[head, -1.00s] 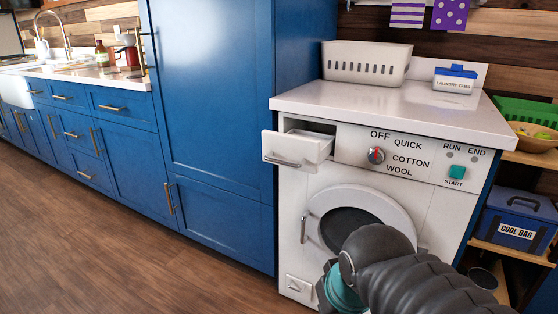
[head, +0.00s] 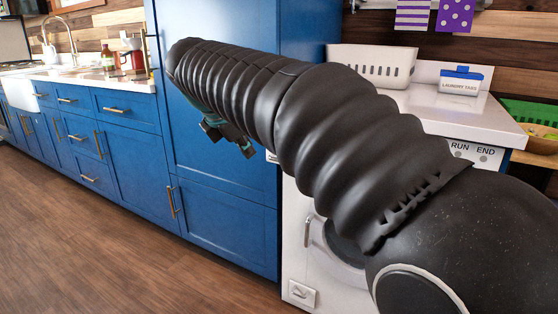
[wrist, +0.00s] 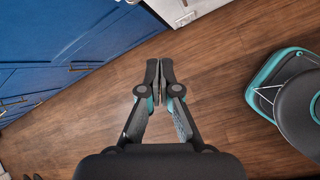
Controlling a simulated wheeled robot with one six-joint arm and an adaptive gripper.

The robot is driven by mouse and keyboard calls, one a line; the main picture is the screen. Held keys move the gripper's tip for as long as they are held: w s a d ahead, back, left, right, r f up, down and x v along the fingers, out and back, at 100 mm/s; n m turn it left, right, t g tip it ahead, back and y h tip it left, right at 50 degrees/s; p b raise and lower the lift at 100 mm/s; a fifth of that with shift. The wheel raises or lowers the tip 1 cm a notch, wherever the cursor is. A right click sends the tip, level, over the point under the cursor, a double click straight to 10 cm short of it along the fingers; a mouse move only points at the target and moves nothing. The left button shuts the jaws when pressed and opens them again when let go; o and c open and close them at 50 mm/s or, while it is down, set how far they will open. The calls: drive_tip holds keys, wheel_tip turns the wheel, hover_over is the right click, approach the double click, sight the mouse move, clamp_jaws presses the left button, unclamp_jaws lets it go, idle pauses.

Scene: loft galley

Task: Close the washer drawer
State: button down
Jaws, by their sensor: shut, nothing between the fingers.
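The white washer (head: 296,258) stands at the right in the head view, its front mostly hidden behind my arm. Only a small white corner of the washer drawer (head: 271,157) shows below my arm; how far it stands out is hidden now. My gripper (head: 228,141) is in front of the tall blue cabinet, to the left of the drawer and apart from it. In the wrist view my gripper (wrist: 160,66) points at the wooden floor, fingers together and empty. A white strip with a small hatch, apparently the washer's lower front (wrist: 183,10), shows at the top edge.
A white basket (head: 375,66) and a laundry tabs box (head: 461,79) stand on the washer's worktop. Blue cabinets (head: 130,150) with brass handles run to the left. The wooden floor (head: 110,245) in front is clear.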

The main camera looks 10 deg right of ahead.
drive_tip(key=w+d+f+n+b, duration=0.2)
drive_tip(key=w+d+f+n, duration=0.3)
drive_tip(key=w+d+f, duration=0.1)
drive_tip(key=shift+w+d+h, duration=0.4)
drive_tip(key=shift+w+d, duration=0.3)
drive_tip(key=shift+d, duration=0.35)
drive_tip(key=shift+f, duration=0.1)
